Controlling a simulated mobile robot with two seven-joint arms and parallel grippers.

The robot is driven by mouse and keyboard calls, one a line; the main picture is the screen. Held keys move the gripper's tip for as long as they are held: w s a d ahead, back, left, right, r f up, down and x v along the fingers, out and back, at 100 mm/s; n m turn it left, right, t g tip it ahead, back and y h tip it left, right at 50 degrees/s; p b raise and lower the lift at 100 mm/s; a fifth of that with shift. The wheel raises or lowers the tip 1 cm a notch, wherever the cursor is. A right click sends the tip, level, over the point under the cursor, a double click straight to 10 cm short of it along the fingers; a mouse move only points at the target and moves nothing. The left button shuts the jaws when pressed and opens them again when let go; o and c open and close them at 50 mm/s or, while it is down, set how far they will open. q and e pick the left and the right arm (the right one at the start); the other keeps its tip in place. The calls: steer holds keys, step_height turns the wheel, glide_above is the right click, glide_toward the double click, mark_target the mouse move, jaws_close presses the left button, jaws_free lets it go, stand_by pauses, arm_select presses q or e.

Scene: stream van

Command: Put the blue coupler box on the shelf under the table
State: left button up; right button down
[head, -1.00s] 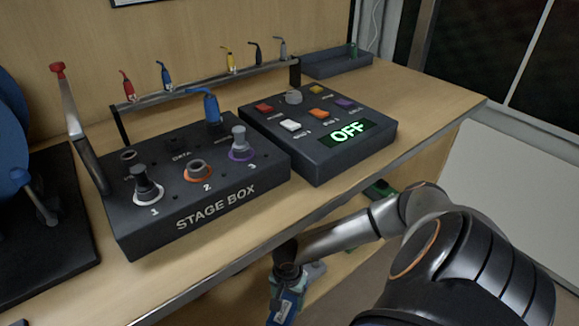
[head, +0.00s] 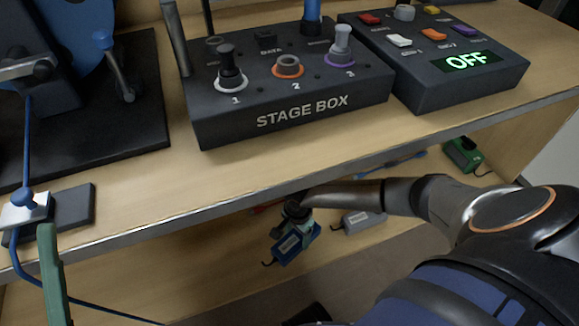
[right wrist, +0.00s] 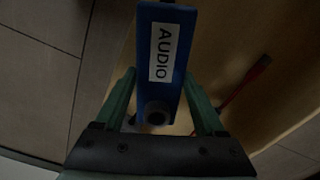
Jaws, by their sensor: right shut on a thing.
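The blue coupler box (head: 292,246) is held by my right gripper (head: 298,222) below the table's front edge, in front of the shelf opening. In the right wrist view the box (right wrist: 163,62) carries a white AUDIO label and sits between the green fingers of my right gripper (right wrist: 163,105). The wooden shelf (head: 200,270) runs under the table (head: 140,205). Whether the box touches the shelf cannot be told.
A grey box (head: 362,220) lies on the shelf right of the blue box, and a green box (head: 463,154) farther right. A red item (right wrist: 248,80) lies near. The stage box (head: 290,110) and OFF panel (head: 440,65) stand on the table. A blue cable (head: 90,309) hangs left.

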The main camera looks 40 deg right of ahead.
mark_target(289, 243)
steer(key=shift+w+a+f+b, duration=0.25)
steer(key=shift+w+a+f, duration=0.15)
steer(key=shift+f, duration=0.15)
steer(key=shift+w+a+f+b, duration=0.25)
steer(key=shift+w+f, duration=0.1)
steer(key=shift+f, duration=0.2)
steer(key=shift+w+a+f+b, duration=0.15)
steer(key=shift+f+b, duration=0.65)
steer(key=shift+f, duration=0.9)
steer(key=shift+f, duration=0.15)
jaws_free()
